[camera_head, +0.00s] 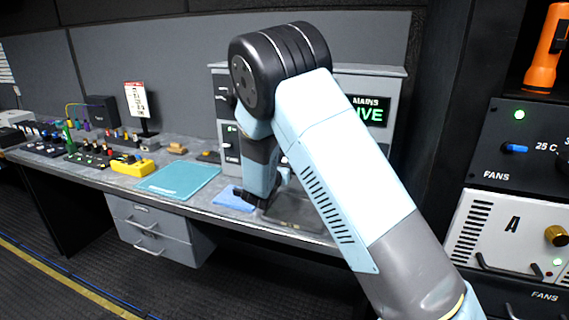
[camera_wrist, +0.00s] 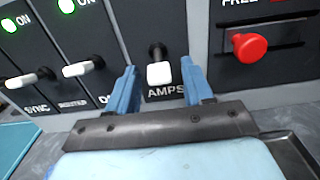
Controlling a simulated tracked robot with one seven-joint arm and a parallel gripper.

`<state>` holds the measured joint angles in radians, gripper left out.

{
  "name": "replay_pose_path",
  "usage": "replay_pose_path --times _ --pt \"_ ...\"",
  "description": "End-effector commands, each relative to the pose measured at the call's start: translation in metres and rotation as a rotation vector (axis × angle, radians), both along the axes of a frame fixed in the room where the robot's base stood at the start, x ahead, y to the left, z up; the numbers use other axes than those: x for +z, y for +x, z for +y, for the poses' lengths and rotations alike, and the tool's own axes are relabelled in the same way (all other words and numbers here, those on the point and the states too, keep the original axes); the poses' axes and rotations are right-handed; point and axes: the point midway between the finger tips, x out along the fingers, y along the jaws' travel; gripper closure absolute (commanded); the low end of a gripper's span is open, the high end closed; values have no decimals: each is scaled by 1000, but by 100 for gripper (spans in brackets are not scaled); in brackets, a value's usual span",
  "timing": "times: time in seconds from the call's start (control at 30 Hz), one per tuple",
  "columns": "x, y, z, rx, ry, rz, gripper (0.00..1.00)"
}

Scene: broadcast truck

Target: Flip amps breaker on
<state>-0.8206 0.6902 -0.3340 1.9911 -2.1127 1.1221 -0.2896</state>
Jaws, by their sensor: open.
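The amps breaker (camera_wrist: 158,73) is a dark lever with a white tip, above the label AMPS in the wrist view. Its white tip hangs at the lower end of a dark stem; no lamp for it is in view. My gripper (camera_wrist: 160,72) is open, with one blue finger on each side of the lever. I see gaps on both sides, and cannot tell how deep the fingers reach. In the head view my arm hides most of the grey breaker panel (camera_head: 229,133), and the amps breaker cannot be seen there.
Left of it are the SYNC breaker (camera_wrist: 22,79) and another breaker (camera_wrist: 83,68), under green ON lamps. A red knob (camera_wrist: 250,46) sticks out at the right. A lit green display (camera_head: 369,112) reads MAINS and LIVE. A teal mat (camera_head: 180,178) lies on the desk.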

Motion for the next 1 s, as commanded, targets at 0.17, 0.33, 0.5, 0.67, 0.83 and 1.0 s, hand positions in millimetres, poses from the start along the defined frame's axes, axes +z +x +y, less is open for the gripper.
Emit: replay_pose_path --times 0.17,0.33,0.5,0.67,0.83,1.0 --pt "0 6 -3 -1 0 -1 49" --pt "0 6 -2 0 1 -1 49" --pt "0 6 -2 0 1 -1 59" --pt "0 6 -2 0 1 -1 75" --pt "0 6 -2 1 0 0 91" --pt "0 5 -1 1 0 0 100"
